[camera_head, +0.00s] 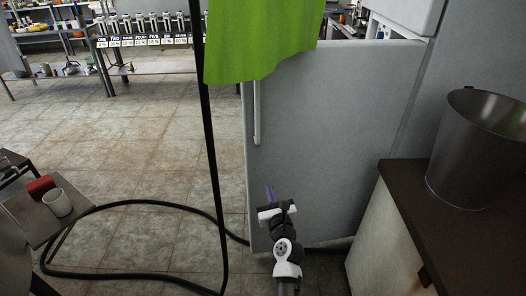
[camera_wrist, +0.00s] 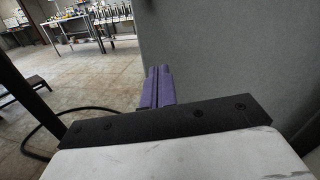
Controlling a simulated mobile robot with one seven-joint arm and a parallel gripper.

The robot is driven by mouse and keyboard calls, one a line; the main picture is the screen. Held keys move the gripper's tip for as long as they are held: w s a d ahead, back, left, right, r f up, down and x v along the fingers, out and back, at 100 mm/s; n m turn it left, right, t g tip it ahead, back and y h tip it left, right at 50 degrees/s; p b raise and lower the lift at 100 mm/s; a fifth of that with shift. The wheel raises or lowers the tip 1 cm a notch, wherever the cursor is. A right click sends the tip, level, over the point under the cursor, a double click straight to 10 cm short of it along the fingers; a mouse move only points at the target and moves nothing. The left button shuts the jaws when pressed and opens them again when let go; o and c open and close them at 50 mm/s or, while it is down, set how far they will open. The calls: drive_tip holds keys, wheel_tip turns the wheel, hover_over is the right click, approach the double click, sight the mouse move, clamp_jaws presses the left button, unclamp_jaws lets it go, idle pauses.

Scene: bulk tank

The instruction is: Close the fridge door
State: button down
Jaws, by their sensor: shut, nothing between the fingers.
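The grey fridge door (camera_head: 335,150) stands swung out from the fridge body (camera_head: 480,60) on the right, with its free edge to the left. Its pale vertical handle (camera_head: 257,112) is near that free edge. My gripper (camera_head: 270,194) is low in front of the door's lower left part, below the handle. In the wrist view its purple fingers (camera_wrist: 158,86) are pressed together and empty, near the door's free edge, with the door (camera_wrist: 225,60) filling the right side. I cannot tell whether the fingers touch the door. A green cloth (camera_head: 262,40) hides the door's upper left.
A dark counter (camera_head: 400,190) with a metal bucket (camera_head: 475,150) stands close on the right. A black hose (camera_head: 130,203) loops over the tiled floor on the left. A small table (camera_head: 30,222) holds a white cup (camera_head: 57,203). Floor left of the door is mostly open.

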sight(269, 160)
drive_tip(key=shift+m+h, duration=0.3)
drive_tip(key=shift+m, duration=0.6)
drive_tip(key=shift+w+d+f+p, duration=0.1)
drive_tip(key=shift+w+f, duration=0.05)
drive_tip(key=shift+w, duration=2.2)
drive_tip(key=shift+w+f+p, duration=0.1)
drive_tip(key=shift+w+p, duration=0.05)
drive_tip(key=shift+w, duration=2.25)
drive_tip(key=shift+w+d+f+p, duration=0.1)
drive_tip(key=shift+w+f, duration=0.05)
drive_tip(key=shift+w, duration=2.2)
drive_tip(key=shift+w+a, duration=0.1)
drive_tip(key=shift+a, duration=0.05)
